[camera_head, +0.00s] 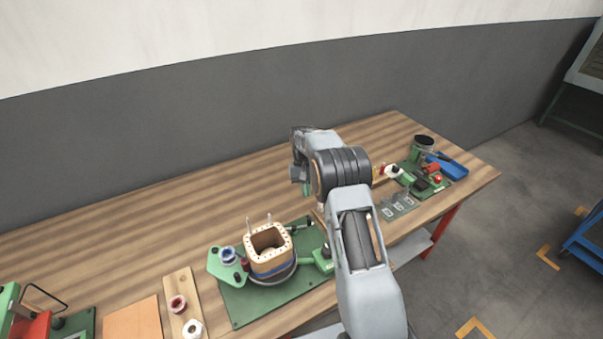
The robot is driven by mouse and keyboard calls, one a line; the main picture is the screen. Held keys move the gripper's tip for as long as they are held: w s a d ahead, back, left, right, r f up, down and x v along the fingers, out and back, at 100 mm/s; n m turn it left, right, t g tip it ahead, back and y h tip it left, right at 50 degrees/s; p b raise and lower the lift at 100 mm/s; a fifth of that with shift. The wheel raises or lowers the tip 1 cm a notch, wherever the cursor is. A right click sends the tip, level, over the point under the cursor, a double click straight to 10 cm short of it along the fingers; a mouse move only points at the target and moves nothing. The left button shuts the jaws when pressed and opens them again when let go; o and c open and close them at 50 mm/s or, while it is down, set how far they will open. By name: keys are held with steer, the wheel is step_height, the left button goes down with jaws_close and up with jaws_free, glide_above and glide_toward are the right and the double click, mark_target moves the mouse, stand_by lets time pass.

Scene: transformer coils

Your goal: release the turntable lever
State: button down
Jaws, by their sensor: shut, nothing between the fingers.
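The turntable (271,274) sits on a green plate (245,306) on the workbench, with a square tan coil former (268,262) upright on it. A dark bar (299,226) at its back right may be the lever; I cannot tell its position. A green block (323,258) stands at the right side of the turntable, close to my arm. My gripper (304,188) is above the bench, behind and right of the turntable, apart from it. It is small and partly hidden by my wrist, and looks shut and empty.
A board with a red spool (178,304) and a white ring (192,328) lies left of the turntable. Green fixtures (428,183), a dark cup (423,143) and a blue tray (450,167) are at the right end. The bench behind the turntable is clear.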

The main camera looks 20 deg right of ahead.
steer(key=v, duration=0.7)
steer(key=shift+a, duration=0.65)
steer(key=shift+s, duration=0.1)
